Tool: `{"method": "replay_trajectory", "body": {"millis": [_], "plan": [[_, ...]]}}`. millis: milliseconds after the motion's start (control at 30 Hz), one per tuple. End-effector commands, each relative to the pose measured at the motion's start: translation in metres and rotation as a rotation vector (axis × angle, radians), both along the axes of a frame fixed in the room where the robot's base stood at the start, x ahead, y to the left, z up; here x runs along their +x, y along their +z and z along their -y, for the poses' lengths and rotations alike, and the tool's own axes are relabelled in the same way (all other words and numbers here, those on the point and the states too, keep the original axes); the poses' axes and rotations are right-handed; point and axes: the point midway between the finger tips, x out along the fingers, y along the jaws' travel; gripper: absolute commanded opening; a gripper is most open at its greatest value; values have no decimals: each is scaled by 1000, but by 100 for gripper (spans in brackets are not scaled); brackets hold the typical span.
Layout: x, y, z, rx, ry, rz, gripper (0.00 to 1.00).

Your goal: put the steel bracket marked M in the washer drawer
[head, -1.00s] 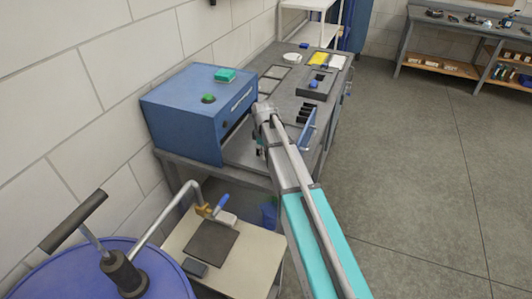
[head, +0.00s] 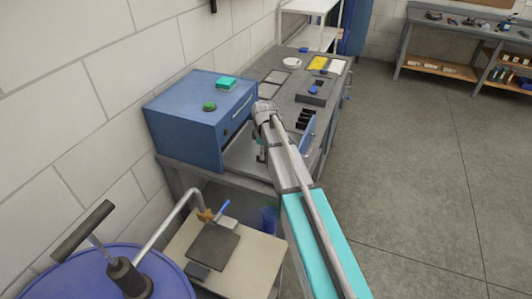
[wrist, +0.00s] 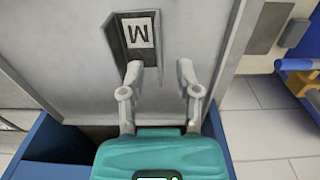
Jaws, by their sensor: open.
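The steel bracket marked M (wrist: 135,38) is a grey channel with a white label, on a light grey surface in the wrist view. My gripper (wrist: 160,72) is open and empty. The bracket lies just beyond its left fingertip, and I see no grip on it. In the head view my gripper (head: 261,150) hangs low beside the blue washer (head: 185,125), and the bracket cannot be made out. A blue panel with a handle (head: 308,128) stands to the right of the washer; it looks like the pulled-out drawer's front, with the drawer inside mostly hidden by my arm.
A green button (head: 209,106) and a teal block (head: 226,83) are on the washer top. Black slots (head: 305,118) and a dark tray (head: 311,97) are further along the bench. Open floor lies to the right.

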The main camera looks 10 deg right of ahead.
Motion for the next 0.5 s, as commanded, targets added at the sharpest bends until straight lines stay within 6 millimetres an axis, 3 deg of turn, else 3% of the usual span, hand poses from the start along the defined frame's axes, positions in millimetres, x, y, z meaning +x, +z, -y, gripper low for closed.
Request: {"method": "replay_trajectory", "body": {"millis": [500], "plan": [[-1, 48, 0, 0, 0, 0, 43]]}}
